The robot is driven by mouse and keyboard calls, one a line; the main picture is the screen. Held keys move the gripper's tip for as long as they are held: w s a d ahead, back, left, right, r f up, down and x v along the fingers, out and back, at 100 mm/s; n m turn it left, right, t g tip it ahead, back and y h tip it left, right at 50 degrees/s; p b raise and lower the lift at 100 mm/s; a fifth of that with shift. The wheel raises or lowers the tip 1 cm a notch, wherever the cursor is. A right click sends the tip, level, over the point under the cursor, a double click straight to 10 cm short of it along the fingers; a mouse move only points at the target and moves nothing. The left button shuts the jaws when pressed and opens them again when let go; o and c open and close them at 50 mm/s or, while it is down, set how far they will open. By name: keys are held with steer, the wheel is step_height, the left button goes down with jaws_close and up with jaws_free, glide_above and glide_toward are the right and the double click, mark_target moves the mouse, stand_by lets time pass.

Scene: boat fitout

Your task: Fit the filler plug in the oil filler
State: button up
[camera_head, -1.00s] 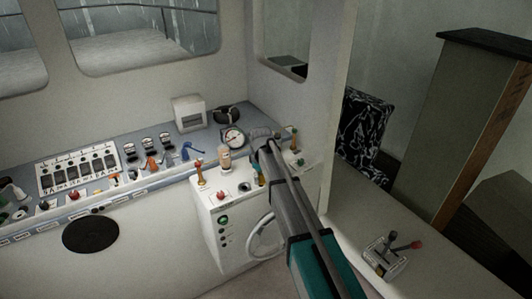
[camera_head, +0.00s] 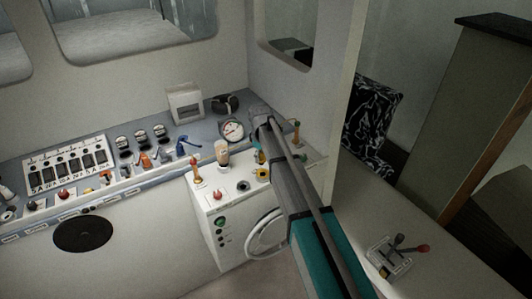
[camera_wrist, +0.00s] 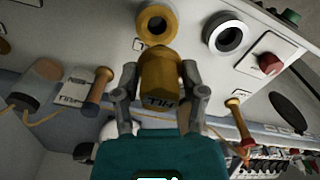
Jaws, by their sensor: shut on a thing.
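In the wrist view my gripper (camera_wrist: 160,98) is shut on a brass-yellow plug (camera_wrist: 160,72) with dark letters on its side. The plug stands between both fingers. Just beyond its far end, a yellow ring with a dark hole (camera_wrist: 157,22), which looks like the oil filler, is set in the white panel. The plug and ring appear apart. The yellow ring also shows on the console top in the head view (camera_head: 262,173).
A grey ring with a dark hole (camera_wrist: 227,38) is beside the yellow one.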

steer(key=shift+w+d, duration=0.15)
steer(key=shift+d+f, duration=0.1)
steer(key=shift+f, duration=0.1)
stand_by(0.3)
steer(key=shift+f+b, duration=0.7)
steer(key=shift+b, duration=0.25)
steer(key=shift+f+b, duration=0.35)
steer(key=shift+f+b, duration=2.05)
steer(key=shift+f, duration=0.05)
steer(key=shift+f+b, duration=0.25)
steer(key=shift+b, duration=0.05)
steer(key=o, duration=1.2)
steer(key=shift+r, duration=0.1)
